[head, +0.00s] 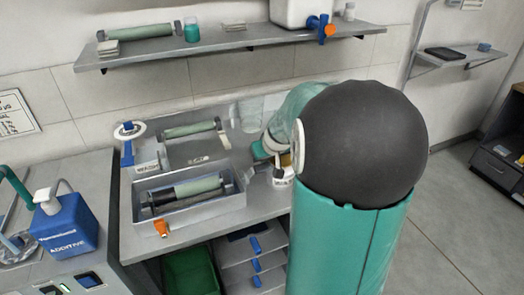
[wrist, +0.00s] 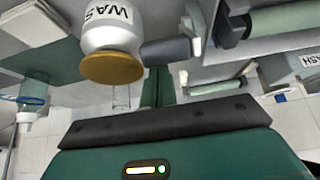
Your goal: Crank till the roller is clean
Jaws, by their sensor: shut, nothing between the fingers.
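The roller (head: 185,188) lies in a grey metal tray (head: 215,208) on the bench; its left part looks dark and its right part pale green. It also shows in the wrist view (wrist: 285,20), pale green with a dark end. A dark grey crank handle (wrist: 170,52) on a pale crank arm (wrist: 196,27) stands beside the tray in the wrist view. My gripper (wrist: 157,74) is shut and empty, its fingertips near the handle; whether they touch it I cannot tell. In the head view my arm hides the crank and most of my gripper.
A white wash bottle (wrist: 110,28) with an ochre lid stands close to the handle. A second roller (head: 190,130) lies behind the tray. A small orange item (head: 161,228) sits before it. A blue additive bottle (head: 65,225) stands left. A shelf (head: 160,53) runs above.

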